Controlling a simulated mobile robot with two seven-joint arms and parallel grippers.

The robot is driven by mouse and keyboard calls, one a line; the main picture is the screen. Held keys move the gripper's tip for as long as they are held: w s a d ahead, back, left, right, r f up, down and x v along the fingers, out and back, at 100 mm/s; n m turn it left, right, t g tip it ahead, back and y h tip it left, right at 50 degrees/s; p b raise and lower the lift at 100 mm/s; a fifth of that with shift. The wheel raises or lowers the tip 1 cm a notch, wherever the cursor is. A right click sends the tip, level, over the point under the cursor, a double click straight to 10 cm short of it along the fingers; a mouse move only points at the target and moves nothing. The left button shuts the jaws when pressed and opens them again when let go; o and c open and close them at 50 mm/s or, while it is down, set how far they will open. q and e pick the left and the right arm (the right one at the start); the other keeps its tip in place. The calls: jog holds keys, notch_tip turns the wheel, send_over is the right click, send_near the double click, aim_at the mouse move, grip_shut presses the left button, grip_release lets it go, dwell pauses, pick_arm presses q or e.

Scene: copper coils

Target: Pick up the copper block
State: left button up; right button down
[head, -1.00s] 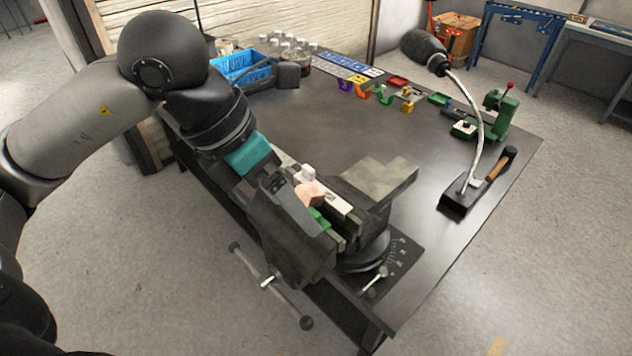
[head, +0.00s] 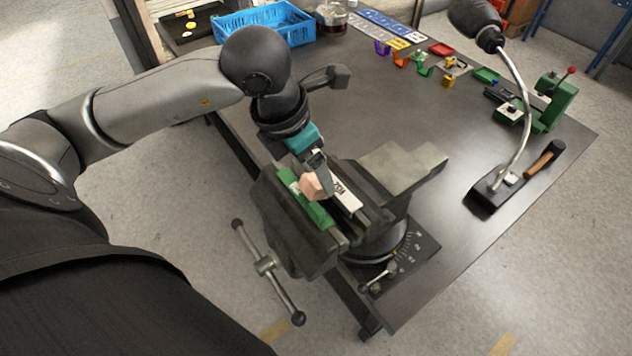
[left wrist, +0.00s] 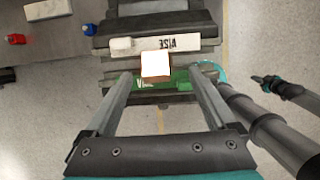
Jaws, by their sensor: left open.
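The copper block (head: 311,187) is a small pinkish cube at the top of the vise (head: 275,215), by the green jaw piece (head: 320,215) and the white lettered piece (head: 347,199). In the left wrist view the block (left wrist: 156,68) has a glaring white top and a brown side. My left gripper (head: 317,172) points down at the block from behind it. It is open, and its fingers (left wrist: 161,70) flank the block in the left wrist view with gaps on both sides. I cannot tell how deep the fingertips reach. My right gripper is not in view.
A lamp (head: 500,130) and a hammer (head: 545,158) are at the right. A blue crate (head: 262,22) and small coloured parts (head: 432,58) lie at the back. The vise handle (head: 266,265) sticks out in front.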

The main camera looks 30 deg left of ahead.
aim_at(316, 180)
pick_arm(q)
jog(key=shift+a+p+x, duration=0.15)
jog(key=shift+p+x, duration=0.15)
jog(key=shift+x, duration=1.2)
jog(key=shift+a+p+x, duration=0.15)
jog(key=shift+p+x, duration=0.15)
jog(key=shift+x, duration=1.25)
jog(key=shift+c, duration=0.2)
grip_shut()
